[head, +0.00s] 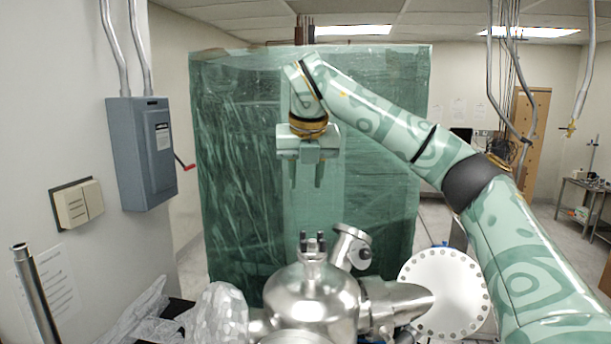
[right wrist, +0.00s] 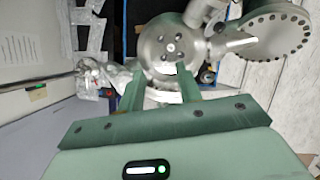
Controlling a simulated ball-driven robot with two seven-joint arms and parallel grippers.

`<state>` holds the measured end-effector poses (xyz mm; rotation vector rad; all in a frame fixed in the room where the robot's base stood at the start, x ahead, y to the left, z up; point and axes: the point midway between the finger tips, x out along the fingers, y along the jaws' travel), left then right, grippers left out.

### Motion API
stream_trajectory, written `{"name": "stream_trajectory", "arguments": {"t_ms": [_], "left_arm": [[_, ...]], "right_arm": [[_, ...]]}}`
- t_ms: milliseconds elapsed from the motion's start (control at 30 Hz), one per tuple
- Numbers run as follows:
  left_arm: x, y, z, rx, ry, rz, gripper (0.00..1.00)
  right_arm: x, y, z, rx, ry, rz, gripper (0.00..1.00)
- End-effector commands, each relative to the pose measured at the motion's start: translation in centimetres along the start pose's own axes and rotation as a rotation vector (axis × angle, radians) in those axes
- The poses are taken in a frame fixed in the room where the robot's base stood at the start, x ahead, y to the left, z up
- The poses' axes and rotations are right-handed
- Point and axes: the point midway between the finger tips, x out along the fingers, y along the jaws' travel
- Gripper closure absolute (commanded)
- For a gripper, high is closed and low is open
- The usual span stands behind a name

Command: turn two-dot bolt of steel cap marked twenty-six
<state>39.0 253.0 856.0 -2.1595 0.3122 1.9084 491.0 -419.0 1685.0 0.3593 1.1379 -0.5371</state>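A shiny steel vessel (head: 312,295) stands at the bottom middle of the head view. A small steel cap (head: 312,257) sits on its top, with several dark upright bolts (head: 312,240) around it. In the right wrist view the cap (right wrist: 171,47) shows from above as a small round flange on the vessel (right wrist: 152,50). The dots and the number are too small to read. My right gripper (head: 306,186) points down above the cap, apart from it, with its fingers spread and empty. Its fingers (right wrist: 159,74) also show in the right wrist view. My left gripper is out of view.
A tilted side port (head: 350,246) rises beside the cap. A large white bolted flange (head: 445,292) stands to the right. Crumpled foil (head: 218,316) lies at the left. A green plastic-wrapped block (head: 240,170) stands behind, and a grey switch box (head: 142,153) hangs on the left wall.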

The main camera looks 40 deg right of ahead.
Motion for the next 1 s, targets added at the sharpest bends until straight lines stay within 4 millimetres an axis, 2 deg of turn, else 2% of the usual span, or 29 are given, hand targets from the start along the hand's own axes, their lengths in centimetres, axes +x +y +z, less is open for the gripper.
{"name": "stream_trajectory", "arguments": {"t_ms": [100,333,400,467,633,800,1000], "left_arm": [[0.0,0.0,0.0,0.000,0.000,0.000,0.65],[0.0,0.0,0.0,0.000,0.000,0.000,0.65],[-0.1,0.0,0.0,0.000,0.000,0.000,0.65],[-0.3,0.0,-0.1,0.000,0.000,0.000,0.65],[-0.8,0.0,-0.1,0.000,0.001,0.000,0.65],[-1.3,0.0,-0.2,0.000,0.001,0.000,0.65],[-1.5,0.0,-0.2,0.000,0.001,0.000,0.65]], "right_arm": [[-0.7,0.0,0.0,0.000,0.000,0.000,0.65],[-0.7,0.0,0.0,-0.001,0.001,-0.001,0.65],[-0.8,0.0,0.0,-0.001,-0.001,0.000,0.78],[-1.2,0.5,0.1,-0.007,-0.003,-0.006,0.78],[-0.1,-0.6,1.8,0.048,0.108,-0.013,0.78],[1.3,-2.6,3.6,-0.208,0.268,0.097,0.78],[2.0,-4.7,5.1,-0.589,0.294,0.308,0.78]]}}
